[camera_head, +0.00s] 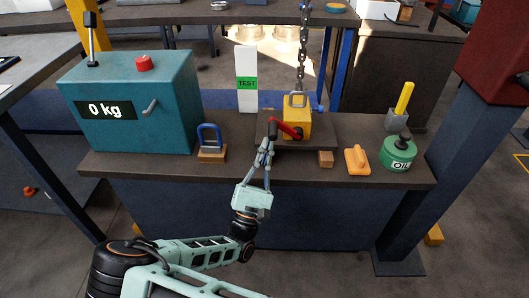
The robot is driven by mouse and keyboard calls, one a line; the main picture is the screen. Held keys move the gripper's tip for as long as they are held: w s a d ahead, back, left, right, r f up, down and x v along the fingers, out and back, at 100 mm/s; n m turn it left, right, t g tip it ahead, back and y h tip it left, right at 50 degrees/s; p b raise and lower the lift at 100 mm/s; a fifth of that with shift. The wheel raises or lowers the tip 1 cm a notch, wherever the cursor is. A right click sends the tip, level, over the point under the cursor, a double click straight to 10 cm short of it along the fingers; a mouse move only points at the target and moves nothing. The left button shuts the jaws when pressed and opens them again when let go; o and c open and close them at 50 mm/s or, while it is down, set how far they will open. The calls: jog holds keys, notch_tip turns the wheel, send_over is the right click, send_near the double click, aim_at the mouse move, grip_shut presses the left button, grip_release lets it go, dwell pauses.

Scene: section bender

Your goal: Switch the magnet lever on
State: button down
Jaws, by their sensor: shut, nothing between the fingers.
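The yellow lifting magnet (297,117) sits on a dark plate on the bench, with a metal loop on top and a chain (303,50) rising from it. Its red lever (287,128) sticks out on the front left side, with a dark end at its left. My gripper (270,137) is shut and empty. Its fingertips are at the left end of the lever, close to it or touching; I cannot tell which.
A teal box reading "0 kg" (130,100) and a blue padlock-like piece (209,138) stand left. An orange piece (357,160), a green oil can (398,153) and a yellow-handled tool (403,102) are right.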

jog(key=shift+r, duration=0.15)
jog(key=shift+r+m+g+h+p, duration=0.2)
jog(key=shift+m+g+h+p, duration=0.2)
jog(key=shift+m+h+p, duration=0.25)
